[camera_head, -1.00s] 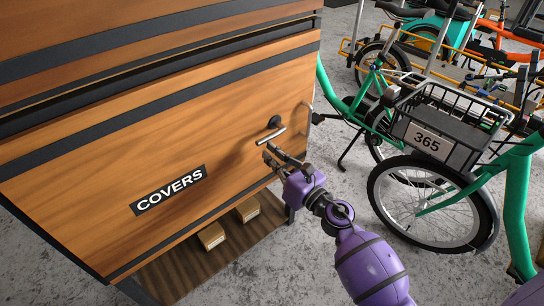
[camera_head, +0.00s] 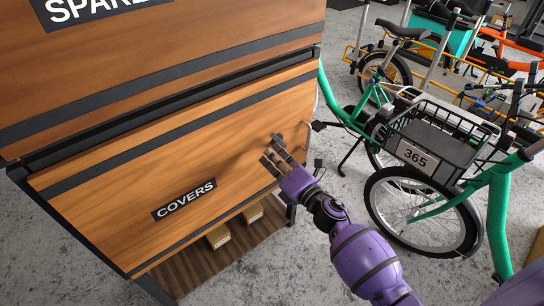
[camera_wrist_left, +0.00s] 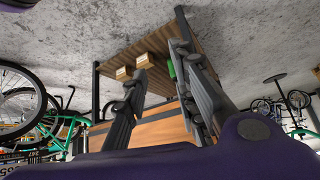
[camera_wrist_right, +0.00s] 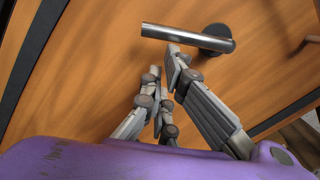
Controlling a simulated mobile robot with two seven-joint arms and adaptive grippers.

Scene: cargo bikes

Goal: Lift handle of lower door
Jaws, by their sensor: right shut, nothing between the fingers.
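The lower door (camera_head: 110,178) is an orange-brown wooden panel with a black COVERS label (camera_head: 184,199). Its handle is a short silver bar on a round dark mount; in the head view my right gripper (camera_head: 270,158) largely hides it. In the right wrist view the handle (camera_wrist_right: 180,36) lies just beyond the fingertips of my right gripper (camera_wrist_right: 164,62). Those fingers are shut and empty, apart from the bar or barely touching it; I cannot tell which. My left gripper (camera_wrist_left: 158,60) shows only in its wrist view, its fingers spread and empty.
An upper wooden panel (camera_head: 180,70) with a partly cut-off label is above the door. Below is a slatted shelf (camera_head: 190,272) with small boxes (camera_head: 218,237). A green bike (camera_head: 420,215) with a basket marked 365 (camera_head: 416,158) stands close on the right.

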